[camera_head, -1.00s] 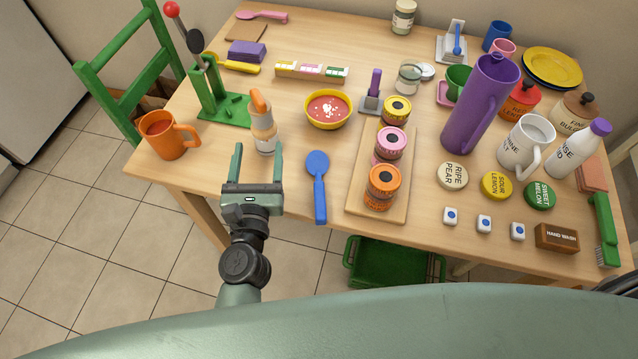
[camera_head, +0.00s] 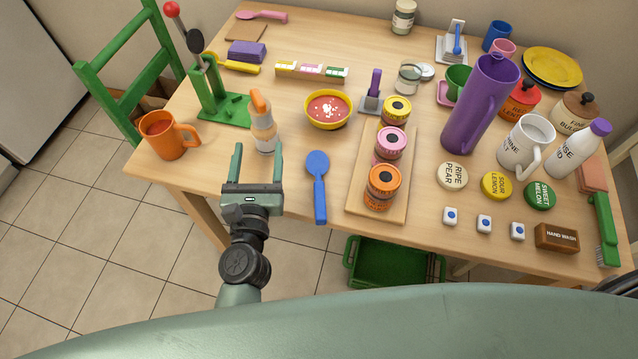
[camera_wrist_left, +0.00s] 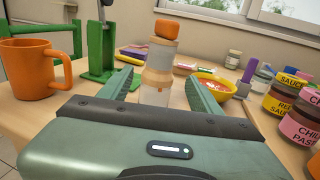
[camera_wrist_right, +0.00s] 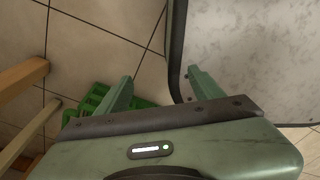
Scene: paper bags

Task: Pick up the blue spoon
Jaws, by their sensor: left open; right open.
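The blue spoon (camera_head: 319,186) lies on the near edge of the wooden table, its round bowl pointing away and its handle end at the edge. My left gripper (camera_head: 258,166) is open and empty at the near table edge, to the left of the spoon. In the left wrist view an orange-capped bottle (camera_wrist_left: 160,60) stands ahead, between the open fingers of the left gripper (camera_wrist_left: 165,85); the blue spoon does not show there. My right gripper (camera_wrist_right: 158,85) is open and empty in the right wrist view, with floor tiles behind it. It is not in the head view.
A wooden board (camera_head: 357,205) with stacked cans stands right of the spoon. The orange-capped bottle (camera_head: 264,130) and a yellow bowl of soup (camera_head: 328,122) stand beyond it. An orange mug (camera_head: 162,148) is at the left. A green crate (camera_head: 392,272) sits below the table edge.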

